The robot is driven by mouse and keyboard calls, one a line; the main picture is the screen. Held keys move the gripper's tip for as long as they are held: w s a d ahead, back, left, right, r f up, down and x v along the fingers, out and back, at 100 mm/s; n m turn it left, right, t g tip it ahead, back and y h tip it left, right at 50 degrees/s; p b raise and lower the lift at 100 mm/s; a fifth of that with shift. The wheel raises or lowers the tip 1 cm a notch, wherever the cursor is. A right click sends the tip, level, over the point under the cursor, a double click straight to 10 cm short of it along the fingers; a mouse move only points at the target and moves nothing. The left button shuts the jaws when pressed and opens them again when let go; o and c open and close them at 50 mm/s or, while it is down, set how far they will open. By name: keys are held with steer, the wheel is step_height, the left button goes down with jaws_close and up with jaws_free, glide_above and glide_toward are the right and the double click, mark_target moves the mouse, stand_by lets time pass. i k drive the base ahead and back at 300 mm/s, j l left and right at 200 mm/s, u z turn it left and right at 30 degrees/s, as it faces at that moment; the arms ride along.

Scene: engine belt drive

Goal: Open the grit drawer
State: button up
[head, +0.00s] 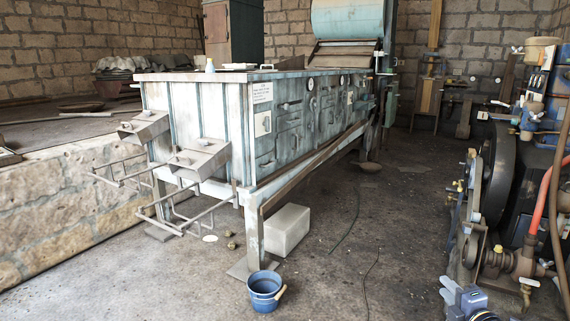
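A long, worn, pale blue-green machine cabinet (180,105) stands on legs in the middle of the head view. Its long side carries several panels (291,138) with small handles or latches; they look closed. Two grey metal boxes (143,128) (200,158) stick out from its near left end. No readable marking shows which part is the grit drawer. What appears to be my gripper (446,290) is at the bottom right edge, low and well apart from the cabinet. It is partly cut off, and its finger opening is unclear.
A blue bucket (264,296) stands by the cabinet's front leg, with a pale block (287,230) behind it. Metal bar frames (170,215) jut out at the left end. Belt machinery (498,180) with a red hose (545,200) fills the right. The floor between is mostly clear.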

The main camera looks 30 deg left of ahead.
mark_target(264, 163)
steer(key=i+j, duration=0.35)
steer(key=j, duration=0.3)
steer(key=i+j+u, duration=0.15)
steer(key=i+j, duration=0.25)
steer(key=j, duration=0.3)
steer(key=i+j, duration=0.4)
steer(key=j, duration=0.2)
steer(key=i+j+u, duration=0.1)
steer(key=i+j, duration=0.3)
steer(key=j, duration=0.25)
steer(key=i+j+u, duration=0.1)
steer(key=i+j, duration=0.3)
steer(key=j, duration=0.2)
